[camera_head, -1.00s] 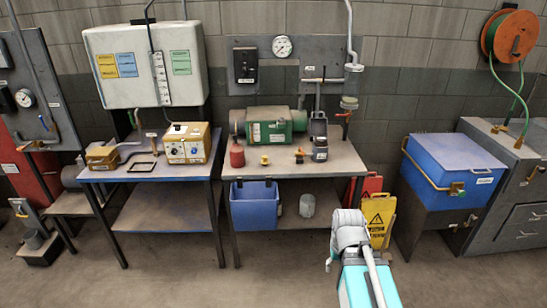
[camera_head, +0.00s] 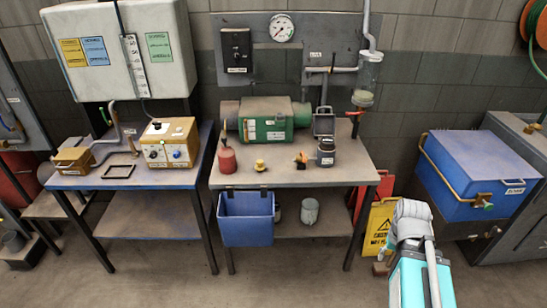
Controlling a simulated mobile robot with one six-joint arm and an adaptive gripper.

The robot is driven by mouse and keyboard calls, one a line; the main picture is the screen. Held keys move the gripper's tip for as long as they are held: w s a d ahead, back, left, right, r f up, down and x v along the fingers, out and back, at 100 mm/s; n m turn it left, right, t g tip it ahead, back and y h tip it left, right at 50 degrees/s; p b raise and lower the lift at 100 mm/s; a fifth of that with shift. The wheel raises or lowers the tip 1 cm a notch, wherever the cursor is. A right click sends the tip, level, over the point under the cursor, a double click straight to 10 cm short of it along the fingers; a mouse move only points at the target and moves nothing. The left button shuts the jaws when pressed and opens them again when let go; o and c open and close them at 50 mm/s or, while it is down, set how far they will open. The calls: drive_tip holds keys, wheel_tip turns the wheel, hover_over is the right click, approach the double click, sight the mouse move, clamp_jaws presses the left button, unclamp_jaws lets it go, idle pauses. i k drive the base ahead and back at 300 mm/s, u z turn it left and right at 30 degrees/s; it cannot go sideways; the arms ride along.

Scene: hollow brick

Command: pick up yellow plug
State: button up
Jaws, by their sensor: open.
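The small yellow plug (camera_head: 260,165) stands on the right-hand table (camera_head: 225,178), near its front edge. It sits between a red bottle on its left and a small orange-and-black item on its right. My arm is at the lower right, in front of and to the right of that table, apart from the plug. The gripper's fingers cannot be made out in the camera view.
A red bottle (camera_head: 227,157), an orange item (camera_head: 301,161) and a dark jar (camera_head: 326,151) flank the plug. A green machine (camera_head: 268,122) stands behind it. A blue bin (camera_head: 247,220) hangs at the table front. A yellow caution sign (camera_head: 379,225) stands right of the table.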

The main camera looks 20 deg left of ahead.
sight(259, 166)
drive_tip(key=u, duration=0.2)
drive_tip(key=i, duration=0.95)
drive_tip(key=u, duration=0.5)
